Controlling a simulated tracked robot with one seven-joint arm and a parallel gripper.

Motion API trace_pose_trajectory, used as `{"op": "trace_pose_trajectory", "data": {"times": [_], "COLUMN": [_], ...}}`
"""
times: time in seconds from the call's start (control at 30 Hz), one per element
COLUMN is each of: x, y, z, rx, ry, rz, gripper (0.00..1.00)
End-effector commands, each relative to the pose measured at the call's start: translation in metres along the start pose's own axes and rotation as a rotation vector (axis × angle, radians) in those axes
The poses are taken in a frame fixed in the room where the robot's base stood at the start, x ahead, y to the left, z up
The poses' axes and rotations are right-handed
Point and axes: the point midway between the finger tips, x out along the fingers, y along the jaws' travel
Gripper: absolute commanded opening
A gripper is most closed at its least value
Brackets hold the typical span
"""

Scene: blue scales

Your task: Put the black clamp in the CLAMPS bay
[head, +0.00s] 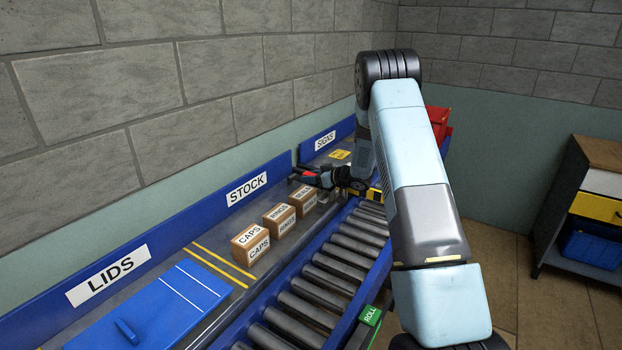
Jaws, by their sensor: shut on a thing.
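My gripper (328,179) is at the far end of the bench, just beyond the row of cartons, reached out by my arm from the right. It is shut on a small dark thing with a red part, which looks like the black clamp (309,177). The clamp is small and partly hidden by the gripper, and I cannot tell whether it touches the farthest carton or the bench. No bay labelled CLAMPS shows; the labels I can read are LIDS (108,275), STOCK (246,188) and SIGNS (325,140).
Cartons marked CAPS (250,244), RINGS (279,219) and a third (303,200) stand in the STOCK bay. A blue lid (150,310) lies in the LIDS bay. A roller conveyor (335,270) runs along the front. A wall stands behind; a drawer cabinet (590,200) is at right.

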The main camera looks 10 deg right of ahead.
Motion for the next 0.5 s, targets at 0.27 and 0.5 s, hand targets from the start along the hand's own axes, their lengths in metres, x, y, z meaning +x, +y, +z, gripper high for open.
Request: {"op": "trace_pose_trajectory", "data": {"times": [0.27,0.5], "x": [0.0002,0.0008], "y": [-0.0002,-0.001], "z": [0.0006,0.0003], "rx": [0.001,0.0], "ry": [-0.001,-0.001], "rz": [0.0,-0.002], "gripper": [0.5,0.67]}}
